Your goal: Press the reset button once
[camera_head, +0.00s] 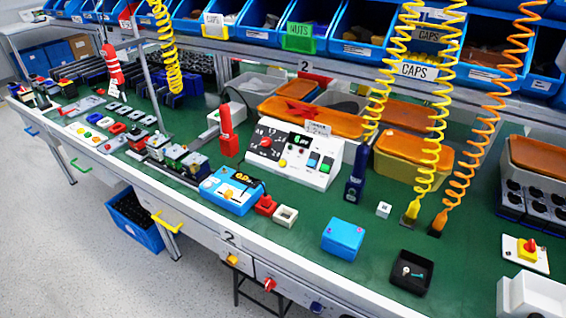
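A white sloped control box (292,180) stands on the green bench top near the middle of the view. The labels are too small to read, so I cannot tell which control is marked reset. No gripper touches or covers the box. Neither of my grippers is in view.
A blue device (231,190), a red block (265,205) and a white square piece (285,216) sit in front of the box. A red upright tool (228,132) stands left, a dark blue one (356,175) right. Coiled cords (435,110) hang at the right.

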